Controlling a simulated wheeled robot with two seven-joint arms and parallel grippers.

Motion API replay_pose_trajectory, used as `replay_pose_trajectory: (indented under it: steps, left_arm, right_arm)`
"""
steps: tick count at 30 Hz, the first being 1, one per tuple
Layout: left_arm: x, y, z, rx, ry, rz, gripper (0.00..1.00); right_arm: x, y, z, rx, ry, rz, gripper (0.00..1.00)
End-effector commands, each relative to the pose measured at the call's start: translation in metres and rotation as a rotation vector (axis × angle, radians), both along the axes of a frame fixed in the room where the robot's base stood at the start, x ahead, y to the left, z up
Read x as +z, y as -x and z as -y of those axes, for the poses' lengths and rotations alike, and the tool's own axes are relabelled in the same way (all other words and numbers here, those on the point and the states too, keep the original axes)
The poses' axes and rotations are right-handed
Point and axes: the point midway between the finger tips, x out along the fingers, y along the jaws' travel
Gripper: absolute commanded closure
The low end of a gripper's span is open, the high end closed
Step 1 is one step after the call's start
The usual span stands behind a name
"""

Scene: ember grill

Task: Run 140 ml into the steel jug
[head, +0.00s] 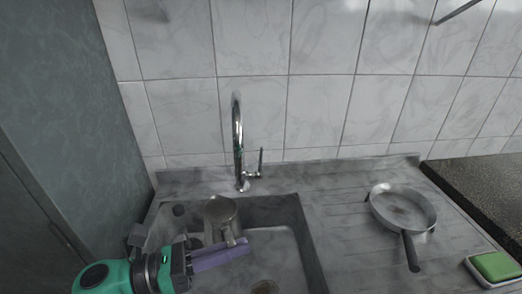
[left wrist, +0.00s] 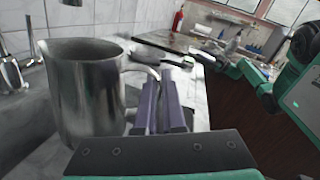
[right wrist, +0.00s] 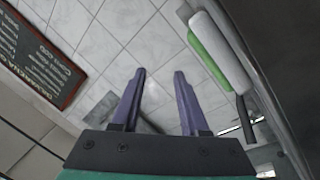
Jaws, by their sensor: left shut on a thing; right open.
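The steel jug (head: 221,212) is upright over the back left of the sink, in front of the chrome tap (head: 238,150) and slightly left of it. My left gripper (head: 244,246) is shut on the jug's handle. In the left wrist view the jug (left wrist: 85,95) stands left of the fingers (left wrist: 162,105), its handle running toward them. The tap's lever (head: 260,162) stands upright at its right side. I see no water stream. Water inside the jug cannot be made out. My right gripper (right wrist: 158,80) is open and empty, and out of the head view.
The sink basin (head: 312,258) has a drain at its bottom. A frying pan (head: 403,208) lies on the ridged drainboard at right. A green sponge (head: 495,265) sits in a dish at the right edge. A tiled wall (head: 320,110) rises behind the tap.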

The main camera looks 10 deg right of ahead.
Motion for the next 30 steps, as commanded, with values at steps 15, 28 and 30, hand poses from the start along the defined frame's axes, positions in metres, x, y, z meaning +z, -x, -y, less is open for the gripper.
replay_pose_trajectory:
  steps: [15,28,30]
  left_arm:
    - [0.001,0.000,0.000,0.000,0.001,0.001,1.00]
    - [0.001,0.000,0.000,0.000,0.001,0.001,1.00]
    - [0.000,0.000,0.000,0.000,0.001,0.001,1.00]
  right_arm:
    - [0.120,-0.246,-0.092,0.287,-0.154,0.012,0.56]
    - [0.074,-0.386,-0.422,0.978,-0.671,-0.498,0.56]
    - [0.070,-0.376,-0.446,1.057,-0.670,-0.502,0.56]
